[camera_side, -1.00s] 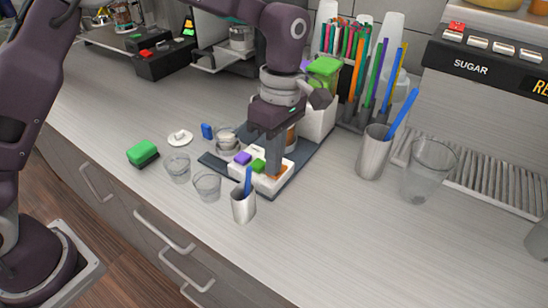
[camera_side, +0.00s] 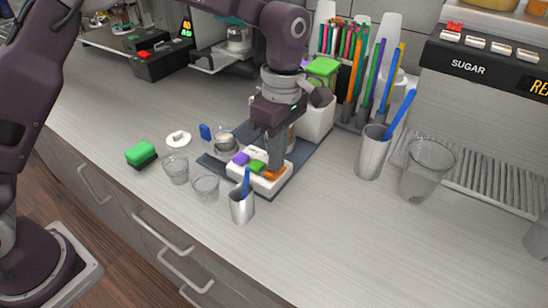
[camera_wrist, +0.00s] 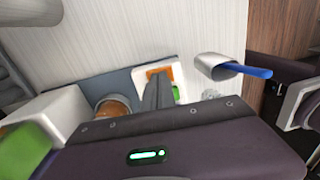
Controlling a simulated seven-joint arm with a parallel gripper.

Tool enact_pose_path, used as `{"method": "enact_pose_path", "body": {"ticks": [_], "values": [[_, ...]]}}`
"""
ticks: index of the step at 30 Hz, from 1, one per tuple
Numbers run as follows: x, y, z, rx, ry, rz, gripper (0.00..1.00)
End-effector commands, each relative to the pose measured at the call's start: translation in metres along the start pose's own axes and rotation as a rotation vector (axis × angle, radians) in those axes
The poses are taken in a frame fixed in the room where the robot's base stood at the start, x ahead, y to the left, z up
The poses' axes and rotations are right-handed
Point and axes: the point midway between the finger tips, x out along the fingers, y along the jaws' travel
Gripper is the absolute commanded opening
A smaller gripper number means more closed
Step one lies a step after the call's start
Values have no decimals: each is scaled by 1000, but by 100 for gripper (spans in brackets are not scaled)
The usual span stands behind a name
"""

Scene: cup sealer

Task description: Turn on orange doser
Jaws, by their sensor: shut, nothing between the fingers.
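A white doser box (camera_side: 249,177) sits on a dark mat on the counter. It has a purple button (camera_side: 240,158), a green button (camera_side: 257,166) and an orange button (camera_side: 275,173) in a row. My gripper (camera_side: 274,164) is shut, pointing down at the orange button end, with nothing held. In the wrist view my gripper's fingers (camera_wrist: 157,90) lie in front of the orange button (camera_wrist: 160,73) and hide part of it. I cannot tell whether the tips touch it or whether it is pressed in.
A metal cup with a blue stick (camera_side: 242,203) stands close in front of the box. Two clear cups (camera_side: 176,171) and a green sponge (camera_side: 141,153) are to the left. A white container with a green top (camera_side: 322,66) stands behind. The counter to the front right is clear.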

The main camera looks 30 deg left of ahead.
Motion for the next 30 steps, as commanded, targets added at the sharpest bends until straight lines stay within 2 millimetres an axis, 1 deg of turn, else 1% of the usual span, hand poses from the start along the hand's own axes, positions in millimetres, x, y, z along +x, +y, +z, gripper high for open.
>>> {"method": "enact_pose_path", "body": {"ticks": [6,9,11,21,24,27,30], "values": [[-1,0,0,0,0,0,0],[-8,0,0,0,0,2,0],[-18,1,0,0,0,4,0],[-100,6,0,1,-1,5,0],[-119,6,0,1,-1,4,0],[-132,7,0,0,0,2,0],[-138,6,0,0,1,1,0]]}}
